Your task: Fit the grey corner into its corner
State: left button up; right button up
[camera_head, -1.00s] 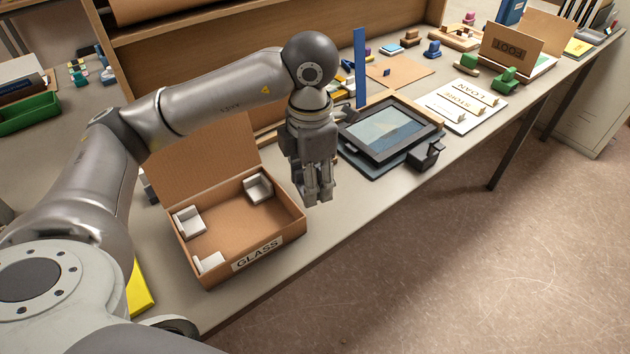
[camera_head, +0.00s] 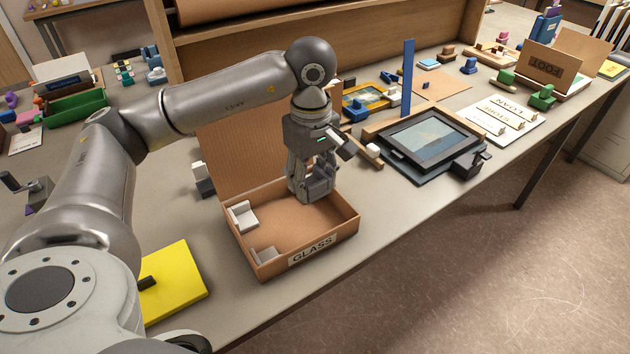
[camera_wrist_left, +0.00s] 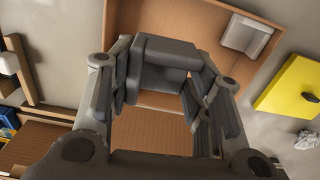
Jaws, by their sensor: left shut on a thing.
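My left gripper (camera_head: 314,190) points down over the back right part of the open cardboard box (camera_head: 305,268) labelled GLASS. It is shut on the grey corner, a dark grey L-walled piece that shows between the fingers in the left wrist view (camera_wrist_left: 160,65). Whether the piece touches the box floor or walls I cannot tell. Two light corners sit in the box, one at the back left (camera_head: 242,215) and one at the front left (camera_head: 265,254). One light corner also shows in the left wrist view (camera_wrist_left: 247,35). My gripper hides the box's back right area.
The raised lid (camera_head: 240,150) stands behind the box. A yellow pad (camera_head: 180,283) lies to its left. A framed tablet (camera_head: 432,138), a blue upright strip (camera_head: 407,80) and a black block (camera_head: 467,165) are to the right. The table front edge is close to the box.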

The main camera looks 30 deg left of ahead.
pick_arm(q)
jog(key=shift+a+m, duration=0.15)
jog(key=shift+m, duration=0.15)
jog(key=shift+f, duration=0.1)
jog(key=shift+f+b, duration=2.95)
jog(key=shift+f, duration=2)
jog(key=o, duration=1.1)
jog(key=shift+c, duration=1)
jog(key=shift+r, duration=0.15)
